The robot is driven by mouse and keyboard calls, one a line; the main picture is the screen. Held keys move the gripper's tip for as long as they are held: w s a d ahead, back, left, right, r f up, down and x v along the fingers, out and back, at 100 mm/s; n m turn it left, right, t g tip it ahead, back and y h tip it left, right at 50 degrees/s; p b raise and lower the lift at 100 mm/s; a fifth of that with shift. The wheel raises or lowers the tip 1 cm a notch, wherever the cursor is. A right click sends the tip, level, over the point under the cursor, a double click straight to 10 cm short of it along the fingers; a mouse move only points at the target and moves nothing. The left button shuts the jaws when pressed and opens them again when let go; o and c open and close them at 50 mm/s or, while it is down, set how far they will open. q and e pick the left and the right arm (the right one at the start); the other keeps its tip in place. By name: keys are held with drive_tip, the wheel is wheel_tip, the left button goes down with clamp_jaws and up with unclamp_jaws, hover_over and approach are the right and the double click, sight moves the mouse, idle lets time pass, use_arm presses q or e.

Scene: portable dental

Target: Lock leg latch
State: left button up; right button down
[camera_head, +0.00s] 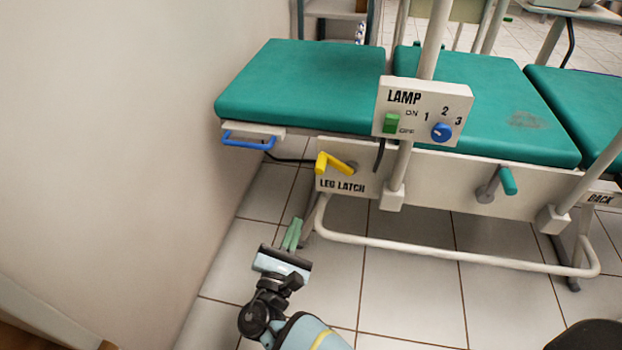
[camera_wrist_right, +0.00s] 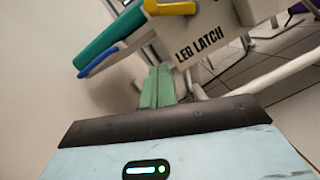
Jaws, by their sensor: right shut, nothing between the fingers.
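The leg latch is a yellow lever (camera_head: 334,162) on a white plate (camera_head: 345,186) lettered "LEG LATCH", below the teal leg section of the chair. The lever's yellow grip points left in the head view. In the right wrist view the yellow lever (camera_wrist_right: 168,8) shows at the top, above the lettering. My right gripper (camera_head: 292,234) has green fingers, closed together and empty. It is below and left of the lever, apart from it. The fingers also show in the right wrist view (camera_wrist_right: 158,86), pointing up toward the plate. My left gripper is not in view.
A blue handle (camera_head: 248,141) sticks out under the teal leg cushion (camera_head: 300,85). A lamp switch box (camera_head: 423,112) on a pole stands right of the lever. A teal-gripped crank (camera_head: 507,181) and white foot rail (camera_head: 450,252) are farther right. A wall (camera_head: 110,130) bounds the left.

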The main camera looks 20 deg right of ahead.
use_arm(q)
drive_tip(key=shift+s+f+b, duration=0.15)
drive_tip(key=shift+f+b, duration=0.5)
drive_tip(key=shift+b, duration=0.15)
use_arm(e)
drive_tip(key=w+d+r, duration=0.6)
drive_tip(key=d, duration=0.1)
drive_tip(key=shift+w+d, duration=0.2)
drive_tip(key=shift+w, duration=0.2)
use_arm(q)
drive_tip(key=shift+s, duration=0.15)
